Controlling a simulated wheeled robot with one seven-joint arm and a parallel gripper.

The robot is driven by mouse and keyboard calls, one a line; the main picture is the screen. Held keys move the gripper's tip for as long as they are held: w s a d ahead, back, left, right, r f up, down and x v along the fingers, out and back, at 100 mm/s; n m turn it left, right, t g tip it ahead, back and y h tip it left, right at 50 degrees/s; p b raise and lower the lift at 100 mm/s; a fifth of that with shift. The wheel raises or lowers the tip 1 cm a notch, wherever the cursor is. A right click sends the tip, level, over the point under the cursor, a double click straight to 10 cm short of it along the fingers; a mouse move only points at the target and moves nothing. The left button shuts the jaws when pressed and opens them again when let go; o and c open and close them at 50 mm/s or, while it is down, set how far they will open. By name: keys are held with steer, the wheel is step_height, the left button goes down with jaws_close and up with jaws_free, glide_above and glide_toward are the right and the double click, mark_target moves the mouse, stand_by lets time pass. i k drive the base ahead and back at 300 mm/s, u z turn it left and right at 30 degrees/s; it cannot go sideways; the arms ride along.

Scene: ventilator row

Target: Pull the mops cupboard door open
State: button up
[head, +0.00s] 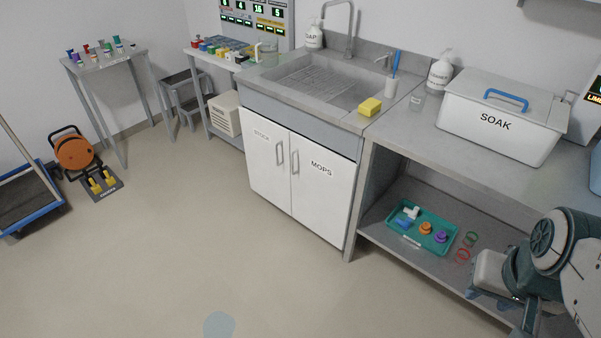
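The mops cupboard door (323,190) is a white door lettered MOPS under the sink, the right one of a pair. It is shut, flush with the door beside it. Its upright grey handle (295,162) is at its left edge, next to the handle of the stock door (266,160). My arm shows at the lower right, in front of the open shelf unit. My gripper (512,292) is at its end, partly hidden and cut by the frame edge, well to the right of the door and apart from it. Its fingers do not show clearly.
The floor (220,240) before the cupboard is clear, apart from a bluish patch (219,325). A shelf (385,235) right of the cupboard holds a green tray (447,249) and rings. A SOAK box (500,125) stands on the worktop. A trolley (25,200) and orange reel (75,153) are left.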

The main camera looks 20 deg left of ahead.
mark_target(323, 180)
steer(key=u, duration=1.1)
steer(key=i, duration=1.9)
steer(key=u, duration=0.2)
